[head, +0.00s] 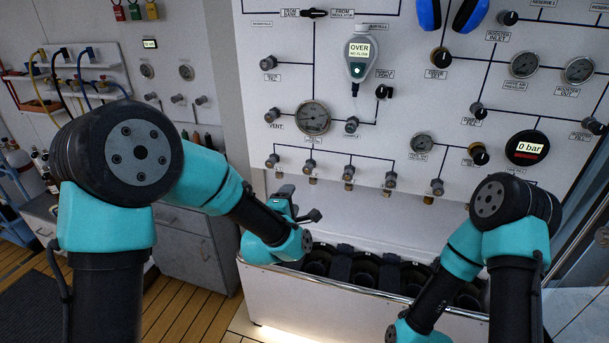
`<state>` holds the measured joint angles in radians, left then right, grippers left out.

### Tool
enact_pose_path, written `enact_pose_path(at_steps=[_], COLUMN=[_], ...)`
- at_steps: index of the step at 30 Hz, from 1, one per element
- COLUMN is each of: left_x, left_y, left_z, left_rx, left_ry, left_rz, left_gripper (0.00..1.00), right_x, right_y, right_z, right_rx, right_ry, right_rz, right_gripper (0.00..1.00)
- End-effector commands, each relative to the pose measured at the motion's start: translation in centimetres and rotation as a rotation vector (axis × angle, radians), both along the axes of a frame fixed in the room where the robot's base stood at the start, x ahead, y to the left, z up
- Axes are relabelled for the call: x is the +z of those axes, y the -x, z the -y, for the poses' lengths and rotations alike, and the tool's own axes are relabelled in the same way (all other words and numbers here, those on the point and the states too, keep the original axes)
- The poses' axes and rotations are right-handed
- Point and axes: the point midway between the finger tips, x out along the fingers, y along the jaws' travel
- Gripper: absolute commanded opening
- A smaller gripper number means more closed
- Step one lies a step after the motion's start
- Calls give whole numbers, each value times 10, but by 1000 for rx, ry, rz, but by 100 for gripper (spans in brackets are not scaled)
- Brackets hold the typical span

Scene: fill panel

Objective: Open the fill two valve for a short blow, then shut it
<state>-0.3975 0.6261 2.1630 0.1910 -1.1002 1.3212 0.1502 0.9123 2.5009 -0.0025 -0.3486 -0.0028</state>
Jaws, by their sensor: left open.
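A row of small fill valves runs along the lower edge of the white panel (400,110). Their labels are too small to read, so I cannot tell for certain which is fill two. The second knob from the left (309,165) and the third knob (348,172) both show clearly. My left gripper (301,203) is open and empty, below the left part of this row and apart from the knobs. My right arm reaches down at the lower right, and its gripper is outside the picture.
A round gauge (313,118) sits above the row. A hanging analyser (359,55) reads "OVER", and a round display (527,148) reads "0 bar". A white trough (300,297) with dark round holders stands below the panel. Grey cabinets (197,250) stand at left.

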Motion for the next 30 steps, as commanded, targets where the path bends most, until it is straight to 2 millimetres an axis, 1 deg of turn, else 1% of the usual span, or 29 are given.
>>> enact_pose_path(at_steps=[3, 18, 21, 24, 30], left_x=[-2, -5, -6, -6, -6], left_y=[0, 1, 1, 1, 1], left_z=[2, 8, 9, 9, 9], left_rx=[14, 58, 61, 63, 62], left_ry=[197, 1029, 1137, 1194, 1207], left_rz=[-45, -216, -237, -248, -250], left_gripper=[60, 60, 60, 60, 60], right_x=[0, 0, 0, 0, 0], right_y=[0, 0, 0, 0, 0], right_z=[0, 0, 0, 0, 0], right_rx=[0, 0, 0, 0, 0], right_ry=[0, 0, 0, 0, 0], right_rz=[0, 0, 0, 0, 0], right_gripper=[66, 66, 66, 66, 66])
